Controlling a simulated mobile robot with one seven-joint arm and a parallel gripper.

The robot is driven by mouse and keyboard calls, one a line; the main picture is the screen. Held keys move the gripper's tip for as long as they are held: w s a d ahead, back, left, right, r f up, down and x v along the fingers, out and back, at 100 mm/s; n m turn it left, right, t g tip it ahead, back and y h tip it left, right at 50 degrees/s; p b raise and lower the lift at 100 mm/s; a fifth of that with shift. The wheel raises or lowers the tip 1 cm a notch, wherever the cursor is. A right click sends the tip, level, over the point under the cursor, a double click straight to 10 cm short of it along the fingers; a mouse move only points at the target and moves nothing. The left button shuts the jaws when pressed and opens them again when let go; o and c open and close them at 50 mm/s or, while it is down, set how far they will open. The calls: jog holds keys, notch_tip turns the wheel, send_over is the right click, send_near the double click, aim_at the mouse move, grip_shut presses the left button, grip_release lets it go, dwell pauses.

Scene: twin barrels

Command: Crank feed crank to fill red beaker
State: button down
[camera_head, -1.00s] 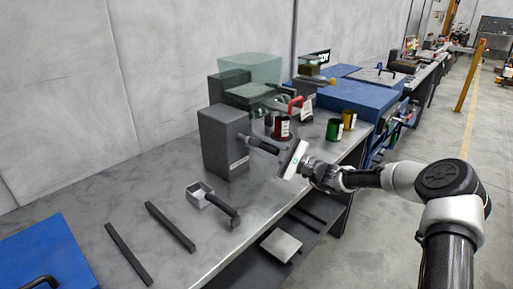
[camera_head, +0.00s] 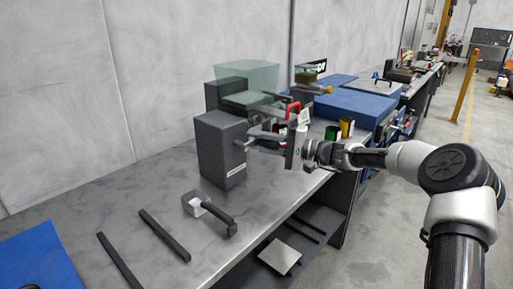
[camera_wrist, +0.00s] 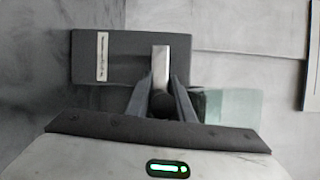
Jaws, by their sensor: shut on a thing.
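The feed crank sticks out of a dark grey box (camera_head: 220,150) on the bench. In the wrist view its pale metal arm (camera_wrist: 161,64) and dark handle (camera_wrist: 162,105) sit between my two fingers. My gripper (camera_head: 264,138) is shut on the crank handle, to the right of the box; the fingers also show in the wrist view (camera_wrist: 161,95). The red beaker (camera_head: 293,106) stands behind my gripper, with its red handle showing and most of its body hidden. Its fill level cannot be seen.
A clear greenish hopper (camera_head: 247,78) stands behind the box. Green (camera_head: 332,132) and yellow (camera_head: 347,127) beakers stand right of my gripper. A small grey block with a dark handle (camera_head: 218,216) and two dark bars (camera_head: 165,235) lie on the front bench.

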jog(key=shift+a+r+n+h+b, duration=0.1)
jog(key=shift+r+n+h+b, duration=0.5)
jog(key=shift+r+n, duration=0.7)
jog(key=c, duration=1.6)
grip_release()
jog(key=shift+s+r, duration=0.1)
jog(key=shift+s, duration=0.05)
jog(key=shift+f, duration=0.2)
jog(key=shift+f, duration=0.1)
jog(key=shift+d, duration=0.4)
jog(key=p+v, duration=0.2)
jog(key=v, duration=1.4)
jog(key=shift+s+d, duration=0.15)
jog(key=shift+d, duration=0.15)
